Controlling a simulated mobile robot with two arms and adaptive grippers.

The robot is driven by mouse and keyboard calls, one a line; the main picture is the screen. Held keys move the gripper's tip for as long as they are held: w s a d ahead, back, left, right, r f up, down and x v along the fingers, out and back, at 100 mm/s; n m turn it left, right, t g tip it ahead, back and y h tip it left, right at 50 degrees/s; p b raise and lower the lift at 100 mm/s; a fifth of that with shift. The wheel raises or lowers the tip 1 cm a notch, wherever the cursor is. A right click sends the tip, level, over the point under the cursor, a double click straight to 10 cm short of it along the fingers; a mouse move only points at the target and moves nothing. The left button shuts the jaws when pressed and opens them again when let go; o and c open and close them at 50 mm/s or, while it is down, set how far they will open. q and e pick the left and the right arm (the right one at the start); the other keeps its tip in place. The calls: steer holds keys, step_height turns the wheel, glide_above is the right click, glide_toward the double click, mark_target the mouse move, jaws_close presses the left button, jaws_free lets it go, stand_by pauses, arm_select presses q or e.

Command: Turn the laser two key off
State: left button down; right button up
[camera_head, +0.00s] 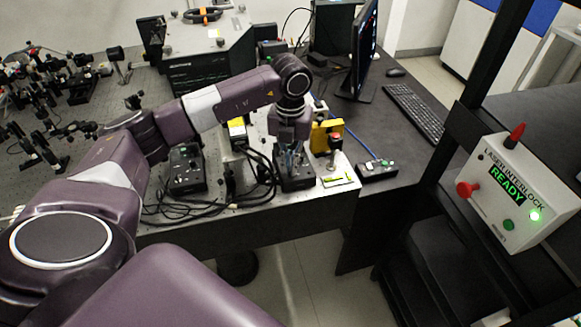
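My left arm reaches in from the left, and its gripper (291,163) points down over a small black control box (296,184) near the table's front edge. The fingers are small and overlap the box, so I cannot tell whether they are open or shut, or whether they touch a key. A second, similar black box (186,172) stands further left on the table with cables beside it. The key itself and any laser number on the boxes are too small or hidden to make out. My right gripper is not in view.
A yellow-and-black device (331,130) stands close to the right of my gripper. A small black box (377,170) lies further right. Loose black cables (200,206) run along the front edge. A white laser interlock box (507,195) at right reads READY with a lit green lamp.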

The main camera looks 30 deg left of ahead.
arm_select(q)
steer(key=n+b, duration=0.1)
steer(key=n, duration=0.4)
steer(key=shift+n, duration=0.3)
stand_by(0.4)
steer(key=c, duration=2.2)
jaws_free()
steer(key=shift+o, duration=0.2)
step_height(320, 180, up, 12)
